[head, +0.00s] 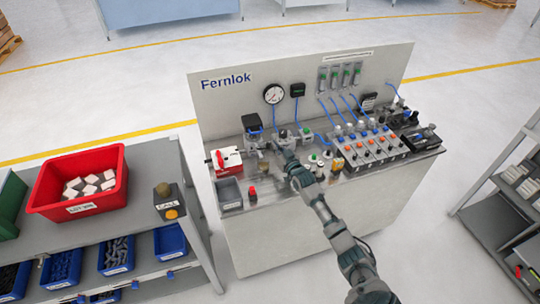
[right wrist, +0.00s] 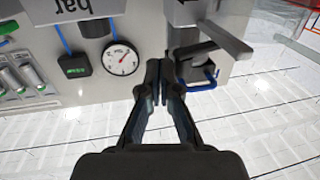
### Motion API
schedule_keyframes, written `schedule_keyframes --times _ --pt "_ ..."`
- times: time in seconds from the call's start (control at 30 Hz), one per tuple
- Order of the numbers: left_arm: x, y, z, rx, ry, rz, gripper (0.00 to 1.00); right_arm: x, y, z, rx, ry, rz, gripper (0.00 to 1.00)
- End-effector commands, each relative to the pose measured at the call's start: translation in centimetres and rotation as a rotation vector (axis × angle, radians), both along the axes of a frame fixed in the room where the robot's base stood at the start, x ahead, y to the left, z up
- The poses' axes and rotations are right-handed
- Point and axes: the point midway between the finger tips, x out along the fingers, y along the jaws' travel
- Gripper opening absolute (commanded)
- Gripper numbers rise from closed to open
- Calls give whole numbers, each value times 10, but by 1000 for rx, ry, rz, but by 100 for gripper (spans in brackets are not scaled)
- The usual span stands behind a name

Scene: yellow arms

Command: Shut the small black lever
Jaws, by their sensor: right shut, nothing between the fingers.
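My right gripper (head: 284,146) reaches in from the lower right over the left half of the Fernlok bench. Its fingers are shut and empty; the closed tips show in the right wrist view (right wrist: 162,72). Beside the tips in that view is a dark valve-like fitting (right wrist: 192,52) with a blue loop. A grey bar-shaped handle (right wrist: 228,38) sticks out from near it. I cannot tell for certain which part is the small black lever, or whether the fingers touch the fitting. A black-topped unit (head: 252,122) stands left of the gripper in the head view. My left gripper is out of view.
A round gauge (head: 273,94) and a black display (head: 297,90) are on the back panel (head: 230,105). Rows of valves (head: 368,147) fill the right. A shelf with a red bin (head: 48,192) stands left.

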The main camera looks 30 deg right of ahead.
Motion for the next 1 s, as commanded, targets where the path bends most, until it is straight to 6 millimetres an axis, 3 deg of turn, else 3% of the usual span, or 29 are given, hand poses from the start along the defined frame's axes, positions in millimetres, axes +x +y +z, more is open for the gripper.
schedule_keyframes --times 1.0 --pt "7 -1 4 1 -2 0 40 4 -3 -1 0 1 0 0"
